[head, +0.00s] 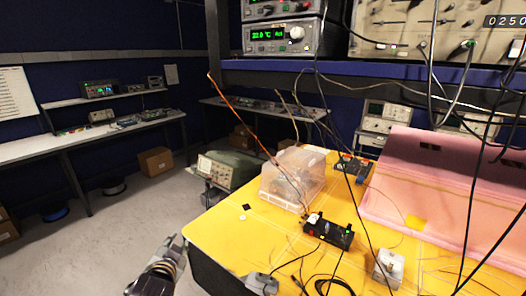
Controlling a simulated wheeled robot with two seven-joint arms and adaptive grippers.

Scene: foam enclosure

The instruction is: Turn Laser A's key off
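No label reading Laser A is legible, so I cannot tell which device it is. A rack controller (283,36) on the upper shelf shows a lit green display and a round knob; another unit (283,8) sits on top of it, cut off by the frame. A black box with small lights (340,236) stands on the yellow table. No key can be made out clearly. My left gripper (172,245) is at the bottom, left of the yellow table's edge and apart from all these devices; its finger opening is unclear. My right gripper is not seen.
Pink foam (440,185) stands at right. Cables hang in front of the shelf (300,72). Floor at left is open.

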